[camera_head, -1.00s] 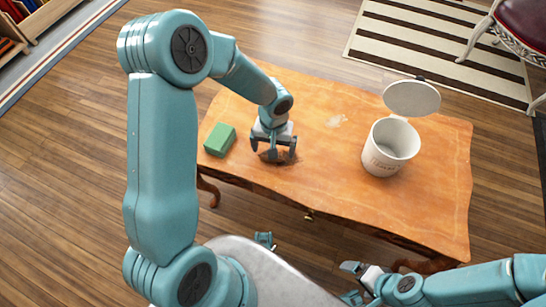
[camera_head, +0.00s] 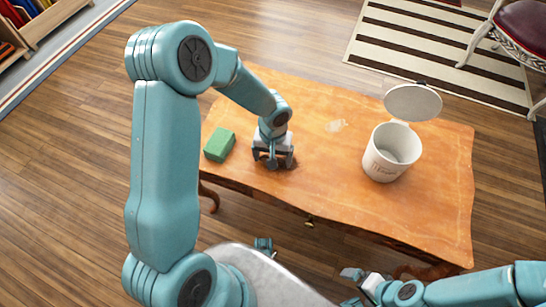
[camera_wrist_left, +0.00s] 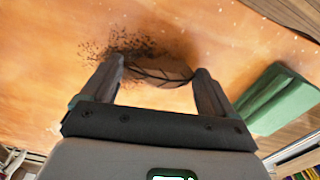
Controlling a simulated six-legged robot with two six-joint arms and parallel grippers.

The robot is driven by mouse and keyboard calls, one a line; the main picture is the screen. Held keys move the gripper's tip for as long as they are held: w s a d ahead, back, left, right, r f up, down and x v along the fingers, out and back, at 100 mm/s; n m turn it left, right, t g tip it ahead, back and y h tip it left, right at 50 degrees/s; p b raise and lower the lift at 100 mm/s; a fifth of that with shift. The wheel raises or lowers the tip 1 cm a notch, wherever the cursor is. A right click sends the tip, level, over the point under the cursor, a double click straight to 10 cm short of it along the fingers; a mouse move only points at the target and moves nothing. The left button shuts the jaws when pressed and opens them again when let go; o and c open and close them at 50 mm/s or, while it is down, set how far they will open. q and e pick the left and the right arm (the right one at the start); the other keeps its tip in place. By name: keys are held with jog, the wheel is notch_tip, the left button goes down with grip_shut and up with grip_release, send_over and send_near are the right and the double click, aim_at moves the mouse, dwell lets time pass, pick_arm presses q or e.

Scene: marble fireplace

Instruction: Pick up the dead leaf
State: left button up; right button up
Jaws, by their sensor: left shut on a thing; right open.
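The brown, dark-veined dead leaf (camera_wrist_left: 160,68) lies between the fingertips of my left gripper (camera_wrist_left: 160,75) in the left wrist view, its ends against the fingers. In the head view my left gripper (camera_head: 272,161) is down at the tabletop, shut on the leaf, which it mostly hides. I cannot tell whether the leaf is clear of the wood. My right gripper (camera_head: 350,287) is open and empty, low in front of the table.
A wooden table (camera_head: 430,215) carries a green block (camera_head: 219,145) left of my left gripper and a white bin (camera_head: 380,166) with its lid (camera_head: 413,102) raised. Dark crumbs (camera_wrist_left: 108,50) lie near the leaf. A pale smudge (camera_head: 336,125) marks the tabletop. The table's middle is otherwise clear.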

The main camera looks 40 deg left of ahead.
pick_arm(q)
notch_tip(320, 180, up, 19)
jog(key=p, duration=0.5)
